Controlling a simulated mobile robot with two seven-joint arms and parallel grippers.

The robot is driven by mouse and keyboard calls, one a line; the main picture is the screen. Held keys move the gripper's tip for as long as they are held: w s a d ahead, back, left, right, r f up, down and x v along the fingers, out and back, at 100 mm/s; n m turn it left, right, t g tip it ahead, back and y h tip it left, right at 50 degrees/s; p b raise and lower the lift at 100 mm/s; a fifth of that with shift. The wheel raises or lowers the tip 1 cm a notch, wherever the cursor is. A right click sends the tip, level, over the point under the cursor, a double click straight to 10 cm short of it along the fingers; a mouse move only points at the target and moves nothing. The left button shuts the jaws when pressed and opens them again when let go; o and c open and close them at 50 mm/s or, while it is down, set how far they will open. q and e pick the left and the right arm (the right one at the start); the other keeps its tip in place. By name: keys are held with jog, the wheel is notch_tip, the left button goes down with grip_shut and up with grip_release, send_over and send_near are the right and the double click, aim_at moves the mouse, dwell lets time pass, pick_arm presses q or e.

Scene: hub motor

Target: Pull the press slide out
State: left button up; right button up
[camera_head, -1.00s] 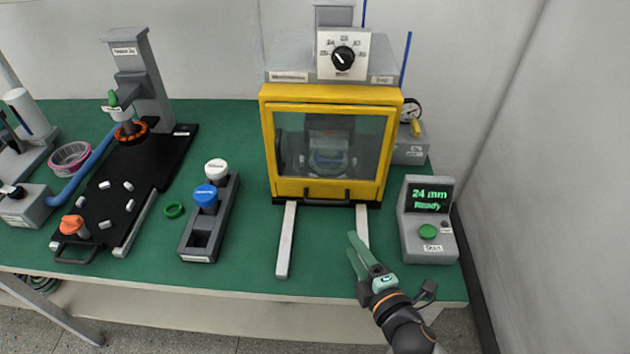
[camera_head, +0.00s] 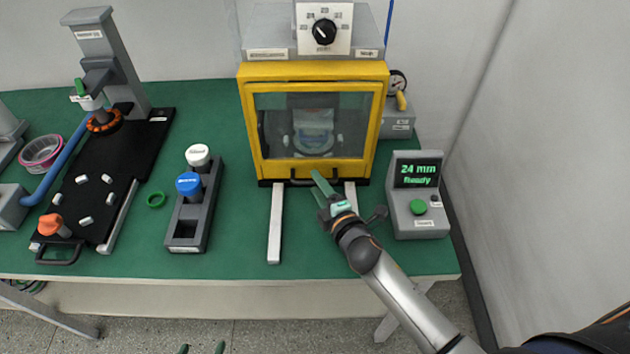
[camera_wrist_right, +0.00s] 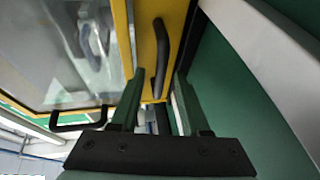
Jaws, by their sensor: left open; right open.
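The press (camera_head: 312,70) has a yellow front door frame (camera_head: 247,125) with a clear pane, and it is shut. A black bar handle (camera_head: 300,182) runs along its bottom edge, above two pale rails (camera_head: 275,225). In the right wrist view the handle (camera_wrist_right: 161,50) shows ahead of and between the open fingers (camera_wrist_right: 158,82); contact cannot be told. My left gripper (camera_head: 201,349) is open, with only its fingertips showing at the bottom edge.
A control box (camera_head: 419,195) reading "24 mm Ready" stands right of the press. The table between the rails and the front edge is clear.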

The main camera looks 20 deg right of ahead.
jog(key=shift+x, duration=1)
grip_shut()
dwell(0.8)
